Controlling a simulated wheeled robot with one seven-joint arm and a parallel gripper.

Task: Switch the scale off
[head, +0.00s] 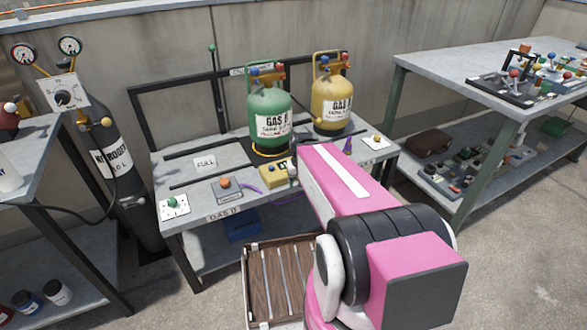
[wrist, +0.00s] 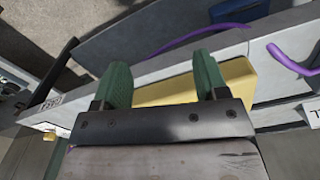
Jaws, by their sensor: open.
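A yellow box with a small dark display (head: 272,176), which looks like the scale's readout, sits on the front part of the grey bench. Its right end is partly hidden by my pink arm, and I cannot make out a switch on it. The green gas cylinder (head: 268,115) stands behind it on a dark base. In the wrist view my gripper (wrist: 161,78) is open, with its two green fingers apart. The yellow box (wrist: 165,92) shows between and beyond the fingers; I cannot tell whether they touch it. My arm hides the gripper in the head view.
A yellow cylinder (head: 331,104) stands to the right of the green one. A small panel with an orange knob (head: 226,185) and a white plate with a green knob (head: 174,205) lie left of the box. A purple hose (wrist: 290,60) runs close to my gripper. A wooden crate (head: 262,285) stands below.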

